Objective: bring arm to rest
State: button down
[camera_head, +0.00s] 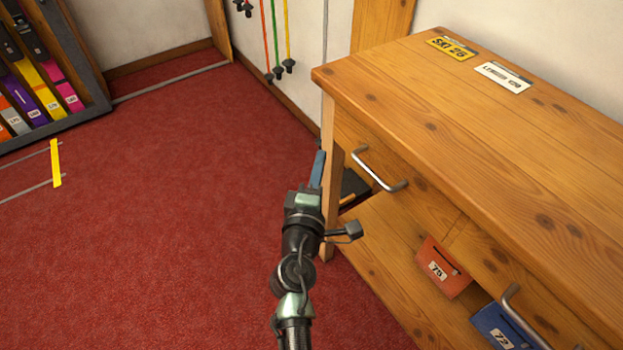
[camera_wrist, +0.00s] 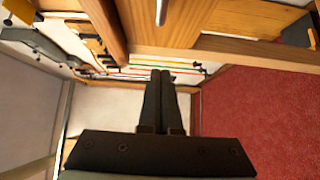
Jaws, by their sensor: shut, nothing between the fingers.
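My gripper (camera_head: 318,168) is in front of the left end of the wooden bench (camera_head: 440,90) in the head view, close to its front left leg. In the wrist view my gripper (camera_wrist: 161,74) shows two dark fingers side by side, closed together with nothing between them. My arm reaches up from the bottom of the head view. The nearest drawer handle (camera_head: 378,170) is just right of the gripper. I cannot tell whether the gripper touches the bench leg.
A yellow tag (camera_head: 452,48) and a white tag (camera_head: 503,77) lie on the bench top. An orange box (camera_head: 443,268) and a blue box (camera_head: 500,328) are below the drawers. A rack (camera_head: 45,60) stands at the far left. Red carpet (camera_head: 160,230) to the left is mostly clear.

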jog(key=shift+s+a, duration=0.6)
jog(key=shift+s, duration=1.7)
jog(key=s+d+r+m+t+h, duration=0.15)
jog(key=r+m, duration=0.45)
jog(key=r, duration=1)
jog(key=d+r+m+t+h, duration=0.1)
jog(key=d+r+m+t, duration=0.35)
jog(key=r, duration=1.15)
jog(key=s+a+r+m+t+y, duration=0.2)
jog(key=s+a+r+m+y, duration=0.1)
jog(key=s+r, duration=0.55)
jog(key=s+a+r+m+t+y, duration=0.25)
jog(key=s+r, duration=0.35)
jog(key=r, duration=0.6)
notch_tip(320, 180, up, 26)
jog(key=p, duration=2.7)
jog(key=shift+w+a+f+g, duration=0.15)
jog(key=shift+w+a+g, duration=0.2)
jog(key=shift+w+a, duration=0.1)
